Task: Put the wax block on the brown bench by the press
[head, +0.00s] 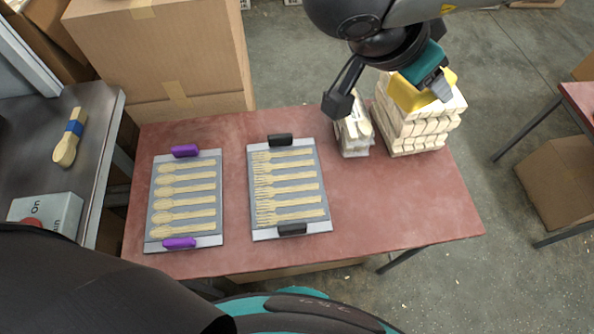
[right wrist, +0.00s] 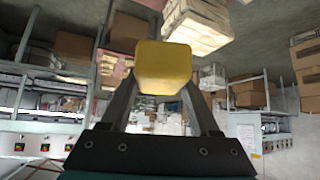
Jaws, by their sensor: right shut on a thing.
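The wax block (head: 406,93) is yellow and sits in my right gripper (head: 392,96), high at the upper right of the head view. The right wrist view shows the wax block (right wrist: 163,66) between the two fingers of the right gripper (right wrist: 161,92), which is shut on it. In the head view it overlaps the stacked wooden pieces; whether it touches them I cannot tell. The reddish-brown bench (head: 390,215) lies below, with its front right part bare. My left gripper is not in view. The press is not clearly seen.
On the bench are a tray with purple handles (head: 160,241), a tray with black handles (head: 255,228), both holding wooden cutlery, and stacked wooden pieces (head: 418,130). A metal table (head: 95,150) at left holds a banded spoon bundle (head: 68,143). Cardboard boxes (head: 165,55) stand behind.

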